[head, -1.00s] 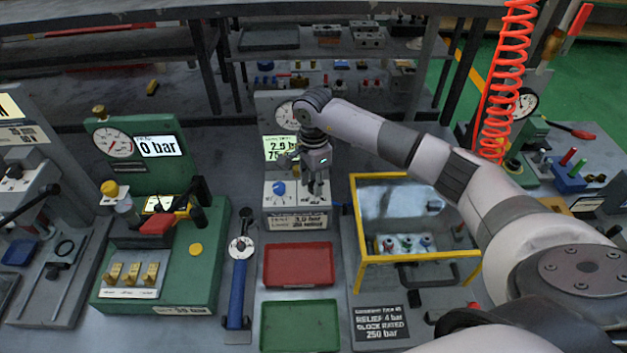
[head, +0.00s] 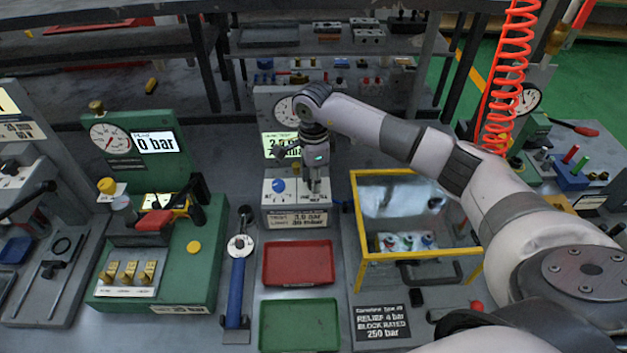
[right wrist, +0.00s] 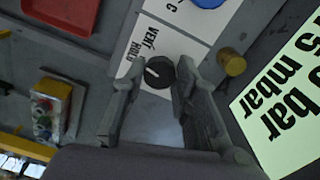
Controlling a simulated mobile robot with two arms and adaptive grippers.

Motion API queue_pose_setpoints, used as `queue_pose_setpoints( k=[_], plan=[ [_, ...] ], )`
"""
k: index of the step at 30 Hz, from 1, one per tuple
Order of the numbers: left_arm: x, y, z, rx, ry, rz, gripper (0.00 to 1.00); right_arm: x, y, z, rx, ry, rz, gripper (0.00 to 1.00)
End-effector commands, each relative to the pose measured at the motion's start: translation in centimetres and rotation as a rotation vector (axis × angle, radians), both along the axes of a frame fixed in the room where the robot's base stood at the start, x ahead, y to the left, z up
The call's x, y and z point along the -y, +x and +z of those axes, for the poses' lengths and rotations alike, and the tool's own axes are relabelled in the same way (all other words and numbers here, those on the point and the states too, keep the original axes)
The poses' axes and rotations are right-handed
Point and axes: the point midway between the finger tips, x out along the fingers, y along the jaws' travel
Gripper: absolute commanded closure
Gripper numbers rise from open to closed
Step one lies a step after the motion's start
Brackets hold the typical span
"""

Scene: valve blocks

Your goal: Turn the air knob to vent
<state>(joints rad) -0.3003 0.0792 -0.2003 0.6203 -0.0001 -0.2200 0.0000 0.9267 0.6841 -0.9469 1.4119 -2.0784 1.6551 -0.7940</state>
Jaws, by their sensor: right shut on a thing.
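The air knob (right wrist: 160,72) is black and round with a white pointer mark. In the right wrist view it sits on a white panel beside the printed words VENT and HOLD (right wrist: 143,50). My right gripper (right wrist: 158,78) has a finger on each side of the knob and is shut on it. In the head view my right gripper (head: 316,186) points down at the right part of the white control box (head: 293,219), hiding the knob there. My left gripper is in neither view.
A blue knob (head: 278,185) is left of my gripper on the same box; a brass knob (right wrist: 232,62) is close by my finger. A lit bar display (head: 279,145) stands behind. A yellow-framed case (head: 362,258) is at right, a red tray (head: 299,284) in front.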

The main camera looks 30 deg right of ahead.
Motion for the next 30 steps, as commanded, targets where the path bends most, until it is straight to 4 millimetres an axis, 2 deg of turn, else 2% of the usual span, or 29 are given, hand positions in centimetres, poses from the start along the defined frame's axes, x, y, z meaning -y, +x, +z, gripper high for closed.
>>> queue_pose_setpoints(
  k=[3, 15, 22, 30],
  plan=[
    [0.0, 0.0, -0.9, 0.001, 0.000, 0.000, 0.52, 0.1, 0.1, -0.2, 0.003, -0.001, -0.102, 1.00],
    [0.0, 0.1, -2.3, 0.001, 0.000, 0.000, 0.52, 0.0, 0.1, -0.1, 0.002, 0.000, -0.414, 1.00],
    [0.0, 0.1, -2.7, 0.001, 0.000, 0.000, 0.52, 0.1, 0.1, 0.0, 0.003, 0.000, -0.524, 1.00],
    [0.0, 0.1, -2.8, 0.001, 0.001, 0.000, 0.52, 0.1, 0.2, 0.1, 0.003, 0.000, -0.574, 1.00]
  ],
)
